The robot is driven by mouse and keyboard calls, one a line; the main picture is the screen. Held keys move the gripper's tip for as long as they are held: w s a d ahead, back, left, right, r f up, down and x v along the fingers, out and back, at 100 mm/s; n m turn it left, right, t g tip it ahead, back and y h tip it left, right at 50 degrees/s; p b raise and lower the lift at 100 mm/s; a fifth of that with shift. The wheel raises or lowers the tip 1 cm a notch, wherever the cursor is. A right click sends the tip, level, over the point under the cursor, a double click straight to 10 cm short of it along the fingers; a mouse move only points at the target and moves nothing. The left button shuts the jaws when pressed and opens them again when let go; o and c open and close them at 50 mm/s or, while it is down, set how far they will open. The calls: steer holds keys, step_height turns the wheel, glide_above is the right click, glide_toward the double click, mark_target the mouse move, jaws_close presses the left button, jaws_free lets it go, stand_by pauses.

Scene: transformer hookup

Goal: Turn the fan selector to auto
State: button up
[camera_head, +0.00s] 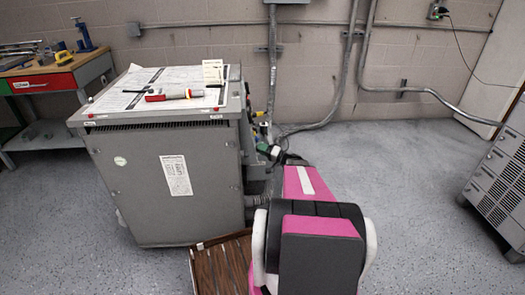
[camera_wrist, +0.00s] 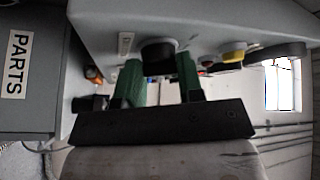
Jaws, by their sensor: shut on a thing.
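The grey transformer cabinet (camera_head: 135,180) stands left of centre in the head view. My gripper (camera_head: 272,150) is at its right side face, mostly hidden behind my pink and black arm. In the wrist view, my gripper (camera_wrist: 158,64) has one green finger on each side of a round black knob (camera_wrist: 158,48) on the pale grey panel (camera_wrist: 100,20). It is shut on this knob, which appears to be the fan selector. Its pointer and position markings cannot be read. A small label plate (camera_wrist: 125,42) sits left of the knob.
A yellow knob (camera_wrist: 233,52) and a dark round part are right of the fingers. A grey box marked PARTS (camera_wrist: 25,75) is at left. Papers and a red tool (camera_head: 168,96) lie on the cabinet. A brown slatted crate (camera_head: 222,265) is in front.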

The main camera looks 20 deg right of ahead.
steer(key=m+h, duration=0.1)
steer(key=m, duration=0.1)
steer(key=m+g+h, duration=0.1)
steer(key=m, duration=0.2)
steer(key=shift+r+h, duration=0.2)
steer(key=shift+h, duration=0.2)
steer(key=shift+g, duration=0.3)
steer(key=o, duration=0.9)
steer(key=shift+h, duration=0.3)
steer(key=shift+s, duration=0.1)
steer(key=v, duration=1)
steer(key=shift+s+d, duration=0.25)
